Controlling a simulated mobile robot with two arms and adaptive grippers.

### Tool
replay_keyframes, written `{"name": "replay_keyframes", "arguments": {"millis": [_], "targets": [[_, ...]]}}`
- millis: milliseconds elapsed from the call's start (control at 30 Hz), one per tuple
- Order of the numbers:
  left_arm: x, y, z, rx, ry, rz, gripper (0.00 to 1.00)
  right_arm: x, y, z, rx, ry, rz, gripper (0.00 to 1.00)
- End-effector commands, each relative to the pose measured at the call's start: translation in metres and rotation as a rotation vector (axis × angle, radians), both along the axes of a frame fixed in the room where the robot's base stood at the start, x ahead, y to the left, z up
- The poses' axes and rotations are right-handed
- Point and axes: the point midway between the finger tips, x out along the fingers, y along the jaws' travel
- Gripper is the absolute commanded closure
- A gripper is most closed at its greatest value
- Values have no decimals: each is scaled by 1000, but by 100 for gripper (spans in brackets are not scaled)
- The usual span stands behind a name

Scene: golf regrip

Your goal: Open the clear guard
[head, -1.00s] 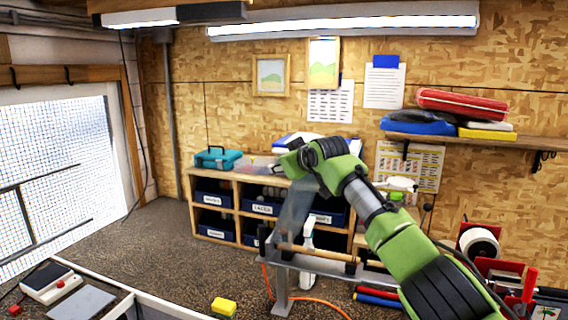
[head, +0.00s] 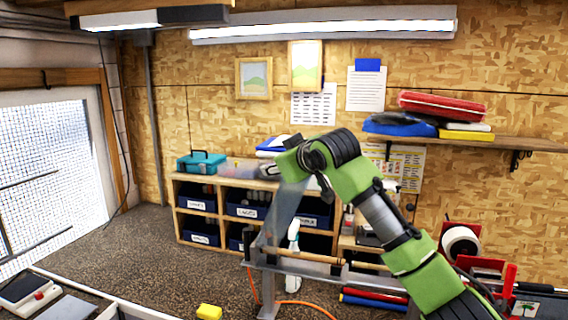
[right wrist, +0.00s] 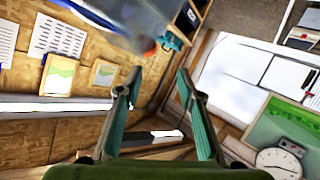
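The clear guard (head: 284,214) is a see-through, bluish panel standing steeply tilted above the grey metal stand (head: 310,270) in the head view. A blurred translucent panel, likely the same guard, crosses the top of the right wrist view (right wrist: 125,22). My right arm comes in from the right, and its green end is at the panel's upper edge. In the right wrist view my right gripper (right wrist: 159,74) has its two teal fingers spread with nothing between them. I cannot tell whether it touches the guard. My left gripper is not in view.
A wooden shaft (head: 300,253) lies across the stand. Shelves with dark blue bins (head: 245,207) stand behind. A yellow block (head: 209,311) is in front at left. A red-framed machine with a white roll (head: 460,243) is at right. The wall shelf (head: 470,141) holds folded cloths.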

Motion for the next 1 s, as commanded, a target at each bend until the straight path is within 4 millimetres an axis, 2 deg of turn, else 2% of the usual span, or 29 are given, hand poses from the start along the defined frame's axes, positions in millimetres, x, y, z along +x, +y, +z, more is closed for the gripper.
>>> {"name": "replay_keyframes", "arguments": {"millis": [100,300,733,767,867,967,1000], "targets": [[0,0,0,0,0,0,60,-14,-7,6,0,-3,-1,65],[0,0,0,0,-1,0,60,-29,-13,12,-1,-2,-1,65],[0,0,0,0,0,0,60,-32,-14,9,-1,3,-1,65],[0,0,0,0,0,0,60,-32,-14,4,1,9,0,65],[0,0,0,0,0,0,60,-37,-13,-31,4,47,0,65],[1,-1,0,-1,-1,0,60,-49,-14,-89,15,113,-2,65],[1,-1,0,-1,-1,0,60,-57,-16,-115,20,145,-5,65]]}}
